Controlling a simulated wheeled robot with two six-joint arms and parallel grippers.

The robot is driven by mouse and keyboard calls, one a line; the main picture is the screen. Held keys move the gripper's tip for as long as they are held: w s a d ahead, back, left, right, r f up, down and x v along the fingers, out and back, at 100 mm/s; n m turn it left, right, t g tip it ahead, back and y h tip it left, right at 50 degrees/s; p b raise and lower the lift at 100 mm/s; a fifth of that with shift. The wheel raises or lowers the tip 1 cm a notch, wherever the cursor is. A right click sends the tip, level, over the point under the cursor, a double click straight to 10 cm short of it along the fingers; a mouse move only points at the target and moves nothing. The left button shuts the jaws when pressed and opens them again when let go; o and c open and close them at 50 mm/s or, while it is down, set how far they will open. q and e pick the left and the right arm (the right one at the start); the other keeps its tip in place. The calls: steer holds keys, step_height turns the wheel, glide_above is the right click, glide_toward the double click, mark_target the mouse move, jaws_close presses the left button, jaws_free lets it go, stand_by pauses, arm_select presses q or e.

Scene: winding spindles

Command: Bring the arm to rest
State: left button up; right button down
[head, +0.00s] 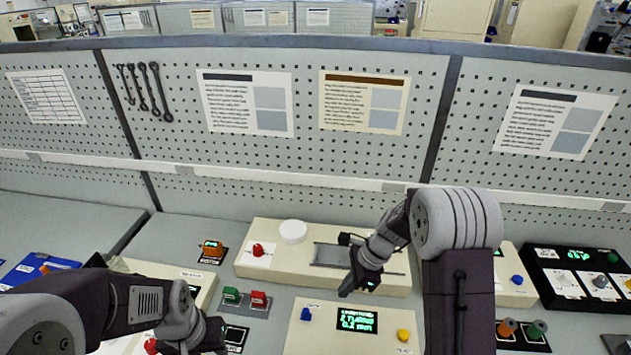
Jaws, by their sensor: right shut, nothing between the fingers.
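My right arm comes in from the lower right, and its gripper (352,290) hangs over the front of the beige winding unit, near its dark slotted plate (331,255). The right gripper is shut and holds nothing. My left arm comes in from the lower left. Its gripper (205,348) is low in the picture, left of the beige panel with a green display (357,319). The left fingertips are dark and partly cut off by the lower edge, so I cannot tell whether they are open or shut.
The beige unit (262,273) carries a red knob (257,250) and a white disc (293,232). Green and red blocks (245,298) stand left of the display panel. A black panel (577,275) is at the right. A pegboard wall (300,152) closes off the back.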

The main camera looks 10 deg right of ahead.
steer(key=s+d+n+h+b, duration=0.1)
steer(key=s+n, duration=0.4)
steer(key=s+d+n+h+b, duration=0.1)
steer(key=s+n+b, duration=0.1)
steer(key=s+n, duration=0.3)
steer(key=s+d+f+n+h+b, duration=0.1)
steer(key=s+n+h, duration=0.1)
steer(key=s+n, duration=0.3)
steer(key=shift+s+d+n+t+b, duration=0.15)
steer(key=shift+n+t+b, duration=0.2)
steer(key=shift+n, duration=0.75)
steer(key=shift+w+d+n, duration=0.2)
steer(key=shift+w+n, duration=0.15)
steer(key=shift+n, duration=0.35)
steer(key=shift+w+f+n, duration=0.1)
steer(key=shift+w+n, duration=0.2)
steer(key=shift+w, duration=0.05)
steer(key=shift+s, duration=0.25)
